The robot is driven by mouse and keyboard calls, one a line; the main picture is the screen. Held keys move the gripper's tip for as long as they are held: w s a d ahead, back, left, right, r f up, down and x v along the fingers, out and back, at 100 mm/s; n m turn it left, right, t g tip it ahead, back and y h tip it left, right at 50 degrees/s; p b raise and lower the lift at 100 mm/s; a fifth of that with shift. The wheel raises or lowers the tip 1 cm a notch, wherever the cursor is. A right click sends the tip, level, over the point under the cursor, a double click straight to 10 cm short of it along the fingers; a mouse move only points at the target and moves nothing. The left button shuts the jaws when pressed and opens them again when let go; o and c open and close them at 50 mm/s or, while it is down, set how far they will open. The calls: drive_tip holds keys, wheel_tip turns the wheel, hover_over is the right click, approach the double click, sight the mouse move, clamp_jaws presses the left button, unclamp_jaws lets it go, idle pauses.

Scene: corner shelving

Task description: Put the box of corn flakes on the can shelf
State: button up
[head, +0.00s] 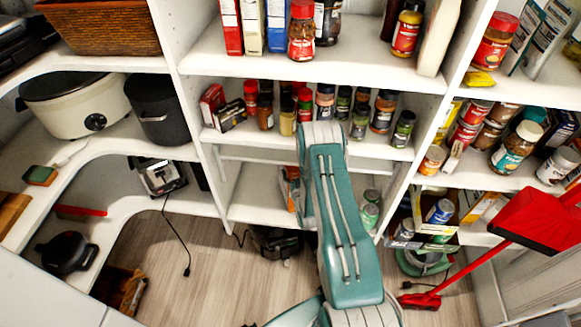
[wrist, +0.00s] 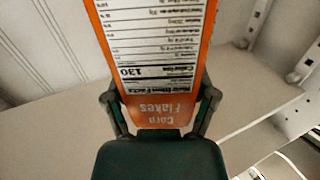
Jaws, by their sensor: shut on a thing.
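The orange corn flakes box (wrist: 160,108) fills the top middle of the wrist view, with its lettering upside down and a white nutrition panel facing the camera. My gripper (wrist: 160,97) is shut on it, one finger on each side edge. In the head view, a sliver of an orange box (head: 291,186) shows left of my arm, at the lower middle shelf (head: 257,195). My arm hides the gripper and most of that box there. Two cans (head: 369,214) stand on the same shelf, right of my arm. I cannot tell whether the box touches the shelf.
The shelf above holds a row of spice jars (head: 383,111). White shelf uprights (head: 203,165) bound the bay. An open carton with cans (head: 440,211) is at the right, near a red dustpan (head: 540,220). Bare shelf lies left of the orange box.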

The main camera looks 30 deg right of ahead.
drive_tip(key=shift+s+d, duration=0.15)
drive_tip(key=o, duration=1.2)
drive_tip(key=shift+a, duration=0.2)
drive_tip(key=s, duration=0.4)
drive_tip(key=s+a, duration=0.1)
drive_tip(key=s, duration=0.3)
drive_tip(key=s+a, duration=0.1)
drive_tip(key=s, duration=0.2)
drive_tip(key=shift+s+a, duration=0.15)
drive_tip(key=shift+s, duration=0.25)
drive_tip(key=shift+s, duration=0.1)
